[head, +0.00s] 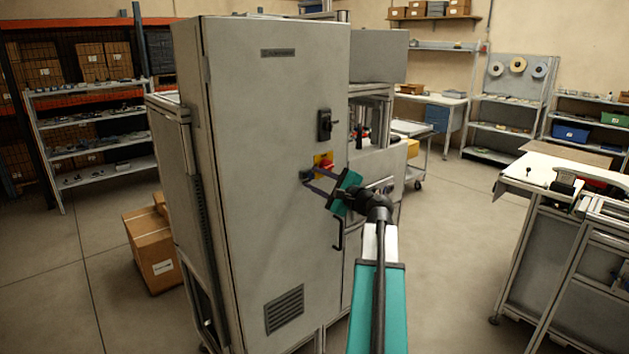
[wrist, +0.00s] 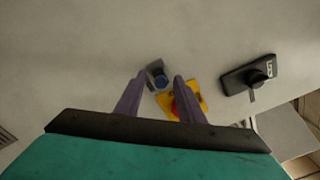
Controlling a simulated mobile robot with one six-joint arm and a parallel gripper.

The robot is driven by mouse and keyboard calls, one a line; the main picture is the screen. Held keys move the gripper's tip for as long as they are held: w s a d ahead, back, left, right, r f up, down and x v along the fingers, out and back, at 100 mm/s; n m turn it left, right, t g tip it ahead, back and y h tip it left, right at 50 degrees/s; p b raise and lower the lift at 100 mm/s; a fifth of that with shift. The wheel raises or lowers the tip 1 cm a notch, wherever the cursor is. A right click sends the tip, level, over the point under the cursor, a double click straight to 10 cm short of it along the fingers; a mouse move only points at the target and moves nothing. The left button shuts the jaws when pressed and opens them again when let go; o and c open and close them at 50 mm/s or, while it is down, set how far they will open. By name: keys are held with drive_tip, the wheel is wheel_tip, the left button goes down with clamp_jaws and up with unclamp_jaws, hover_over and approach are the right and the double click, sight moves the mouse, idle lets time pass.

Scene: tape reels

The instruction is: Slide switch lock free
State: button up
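A yellow plate with a red switch knob (head: 326,166) is on the front of the tall grey cabinet (head: 270,210); the plate and knob also show in the wrist view (wrist: 190,101). In the wrist view the piece shows between the fingertips (wrist: 160,78), with gaps on both sides. The right finger partly covers the red knob. Contact cannot be told.
A black handle (head: 324,124) sticks out of the cabinet above the plate, and it shows at the right in the wrist view (wrist: 248,75). A cardboard box (head: 152,250) stands on the floor left of the cabinet. A workbench (head: 560,185) stands at right, with open floor between.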

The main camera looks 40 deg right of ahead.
drive_tip(key=s+b, duration=0.2)
drive_tip(key=s, duration=1)
drive_tip(key=shift+s+a+b, duration=0.3)
drive_tip(key=shift+a+b, duration=0.1)
drive_tip(key=shift+a, duration=0.05)
